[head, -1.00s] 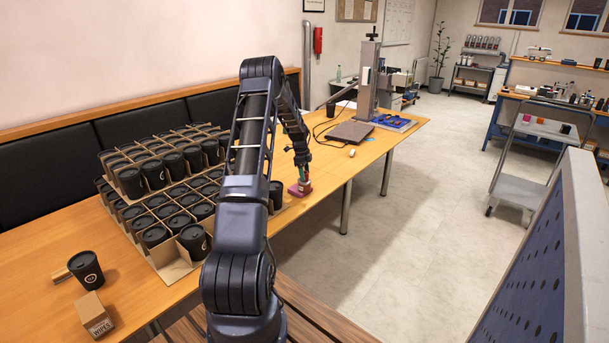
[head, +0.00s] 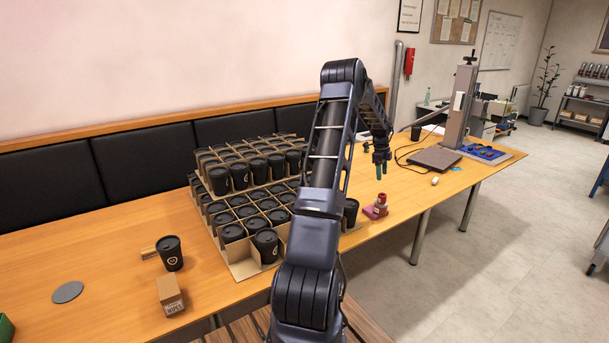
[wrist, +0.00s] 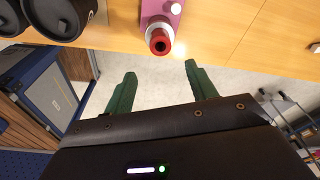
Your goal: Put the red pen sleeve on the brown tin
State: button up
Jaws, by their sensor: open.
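The red pen sleeve (head: 382,198), a short red cylinder with a pale band, stands on or against a low pinkish-maroon block (head: 370,213) near the table's front edge. In the wrist view the sleeve's red open end (wrist: 160,46) points toward the camera, with the pink block (wrist: 172,7) behind it. I see nothing clearly brown and tin-like; I cannot tell whether this block is the brown tin. My gripper (head: 381,171) is above the sleeve, apart from it. Its green fingers (wrist: 161,69) are spread with nothing between them.
Cardboard trays of black cups (head: 243,225) stand left of the block, one cup (head: 350,212) close by it. A brown carton (head: 170,295) and a lone cup (head: 169,253) are at the left. A dark flat plate (head: 434,159) and marker column (head: 461,103) stand to the right.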

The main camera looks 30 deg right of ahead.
jog(key=w+a+r+n+t, duration=0.15)
jog(key=a+r+n, duration=0.25)
jog(key=a+r, duration=0.45)
jog(key=w+a+r+n, duration=0.3)
jog(key=a+r, duration=0.2)
jog(key=a, duration=0.6)
jog(key=w+a+r+n+t, duration=0.1)
jog(key=w+a+r+n, duration=0.25)
jog(key=a+r, duration=0.45)
jog(key=s+a+r+n+t, duration=0.15)
jog(key=s+a+n, duration=0.25)
jog(key=a, duration=0.6)
jog(key=s+a+r+n, duration=0.3)
jog(key=s+a+n, duration=0.1)
jog(key=a, duration=0.5)
jog(key=s+a+r+n+t, duration=0.1)
jog(key=s+a+r+n, duration=0.2)
jog(key=a, duration=0.7)
jog(key=s+a+f+n, duration=0.2)
jog(key=s+a+n, duration=0.3)
jog(key=s+a, duration=0.1)
jog(key=s+a+f+n+t, duration=0.1)
jog(key=s+a+f+n, duration=0.2)
jog(key=s, duration=0.6)
jog(key=a+n, duration=0.2)
jog(key=a, duration=0.1)
jog(key=shift+s+a+y, duration=0.2)
jog(key=shift+a+y, duration=0.1)
jog(key=shift+a, duration=0.1)
